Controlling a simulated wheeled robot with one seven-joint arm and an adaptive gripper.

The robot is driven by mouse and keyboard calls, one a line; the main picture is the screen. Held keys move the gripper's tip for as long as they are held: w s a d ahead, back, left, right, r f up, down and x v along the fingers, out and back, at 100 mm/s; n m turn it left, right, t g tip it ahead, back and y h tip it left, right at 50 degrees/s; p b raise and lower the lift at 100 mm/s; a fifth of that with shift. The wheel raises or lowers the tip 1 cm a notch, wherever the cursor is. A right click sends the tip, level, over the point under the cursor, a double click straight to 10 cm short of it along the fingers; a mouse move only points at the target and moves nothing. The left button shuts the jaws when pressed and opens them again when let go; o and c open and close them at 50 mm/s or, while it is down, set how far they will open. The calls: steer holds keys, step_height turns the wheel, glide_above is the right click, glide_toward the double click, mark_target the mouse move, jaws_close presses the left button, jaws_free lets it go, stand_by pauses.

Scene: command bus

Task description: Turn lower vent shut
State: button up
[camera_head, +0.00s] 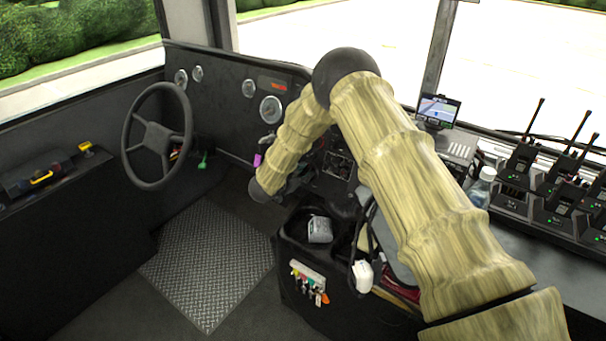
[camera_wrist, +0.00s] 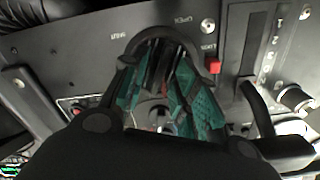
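In the wrist view, my gripper (camera_wrist: 163,55) reaches toward a dark control panel, its teal-sided fingers drawing close at the far end. Dark shapes around the tips hide whether they touch or hold anything. I cannot tell which control is the lower vent's. In the head view, my arm hides my fingers and most of that panel.
A black curved lever (camera_wrist: 258,105) and a round knob (camera_wrist: 295,98) are right of my fingers. In the head view, the steering wheel (camera_head: 128,150) is left of my arm, a console with keys (camera_head: 309,282) below it, and radios (camera_head: 517,167) at right. The patterned floor plate (camera_head: 210,262) is clear.

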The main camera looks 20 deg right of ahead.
steer(key=shift+d, duration=0.1)
jaws_close()
stand_by(0.4)
steer(key=n+p, duration=0.2)
steer(key=n, duration=0.3)
steer(key=shift+w, duration=0.1)
steer(key=n+p, duration=0.2)
steer(key=n, duration=0.4)
steer(key=shift+f+n, duration=0.15)
steer(key=shift+n, duration=0.25)
stand_by(0.3)
jaws_free()
